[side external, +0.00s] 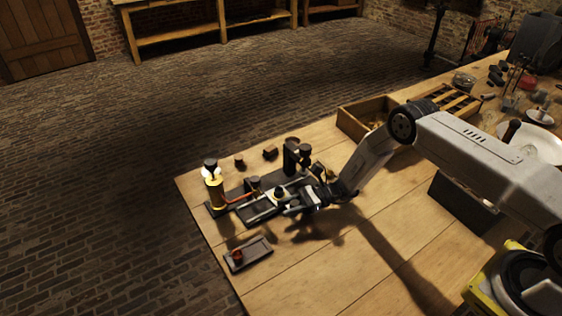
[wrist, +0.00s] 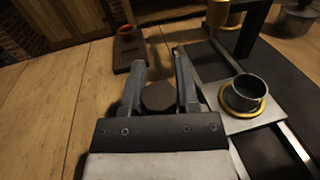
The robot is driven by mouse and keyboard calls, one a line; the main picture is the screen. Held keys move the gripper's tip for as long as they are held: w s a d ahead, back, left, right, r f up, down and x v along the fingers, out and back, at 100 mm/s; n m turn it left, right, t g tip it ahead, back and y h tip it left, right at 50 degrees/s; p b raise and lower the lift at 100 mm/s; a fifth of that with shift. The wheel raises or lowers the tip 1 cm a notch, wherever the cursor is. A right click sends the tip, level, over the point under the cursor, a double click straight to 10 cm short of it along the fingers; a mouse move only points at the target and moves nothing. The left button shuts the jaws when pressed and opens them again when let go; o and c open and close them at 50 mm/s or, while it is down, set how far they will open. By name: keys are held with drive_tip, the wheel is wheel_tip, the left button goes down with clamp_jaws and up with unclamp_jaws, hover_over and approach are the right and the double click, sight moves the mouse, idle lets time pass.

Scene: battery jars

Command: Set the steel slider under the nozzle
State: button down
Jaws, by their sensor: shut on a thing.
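In the wrist view, the steel slider (wrist: 213,118) is a pale flat plate on two rails. It carries a small dark cup (wrist: 250,88) seated in a brass ring. In the side view the cup (side external: 279,191) sits just left of my gripper (side external: 308,196). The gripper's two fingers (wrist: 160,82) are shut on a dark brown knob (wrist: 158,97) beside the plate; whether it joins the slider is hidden. A brass nozzle (wrist: 218,14) appears at a dark gantry (wrist: 252,32), beyond the cup and apart from it. The gantry is small in the side view (side external: 254,184).
A brass tank (side external: 216,192) with a red tube stands at the rig's left end. A dark tray (side external: 262,250) holds a small red-brown jar (side external: 237,256). A dark post (side external: 290,158) rises behind the rails. Wooden crates (side external: 362,112) stand farther back.

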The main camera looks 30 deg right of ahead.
drive_tip(key=a, duration=0.8)
drive_tip(key=shift+c, duration=1.6)
unclamp_jaws()
drive_tip(key=shift+d, duration=0.15)
drive_tip(key=shift+s+d, duration=0.25)
drive_tip(key=shift+d, duration=1)
drive_tip(key=shift+s+d, duration=0.3)
drive_tip(key=shift+d, duration=0.95)
drive_tip(key=shift+s+d, duration=0.25)
drive_tip(key=shift+d, duration=1)
drive_tip(key=shift+r, duration=0.1)
